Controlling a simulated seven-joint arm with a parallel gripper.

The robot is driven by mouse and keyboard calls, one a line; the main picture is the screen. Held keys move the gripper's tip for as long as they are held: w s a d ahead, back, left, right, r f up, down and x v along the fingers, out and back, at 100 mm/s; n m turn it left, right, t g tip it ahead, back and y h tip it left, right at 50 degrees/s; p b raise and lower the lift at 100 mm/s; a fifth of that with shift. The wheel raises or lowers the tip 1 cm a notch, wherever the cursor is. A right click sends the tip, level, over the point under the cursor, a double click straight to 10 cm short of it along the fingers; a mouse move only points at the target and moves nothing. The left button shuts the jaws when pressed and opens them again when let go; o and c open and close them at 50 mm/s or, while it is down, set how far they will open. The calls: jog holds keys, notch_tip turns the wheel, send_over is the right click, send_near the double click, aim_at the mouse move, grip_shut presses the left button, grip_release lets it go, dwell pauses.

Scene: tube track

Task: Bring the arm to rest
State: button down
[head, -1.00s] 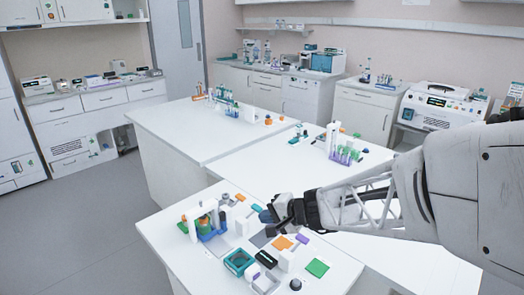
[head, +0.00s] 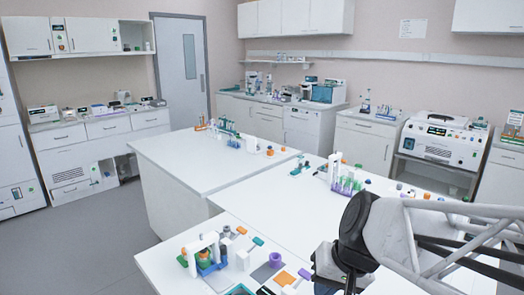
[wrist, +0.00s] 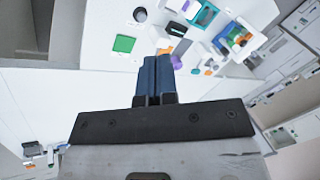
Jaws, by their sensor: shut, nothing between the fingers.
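My gripper (wrist: 158,75) shows in the wrist view with its two blue fingers pressed together and nothing between them. It is in the air over the near white table (head: 185,285), which carries the small lab parts. In the head view my arm comes in from the lower right, and its dark wrist joint stands in front of the table's right side. The fingertips cannot be made out in that view. In the wrist view a green square (wrist: 124,44) lies left of the fingers and a purple piece (wrist: 178,61) appears close beside their tips.
A blue-based holder (head: 211,262) with an orange part stands on the near table. A rack of purple and green tubes (head: 345,180) stands on the table behind. The left far table (head: 190,160) is mostly clear.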

jog(key=s+d+r+h, duration=0.1)
jog(key=s+d+h, duration=0.3)
jog(key=s+d, duration=0.2)
jog(key=shift+s+d+r+n, duration=0.35)
jog(key=shift+s+n, duration=0.05)
jog(key=shift+s, duration=0.05)
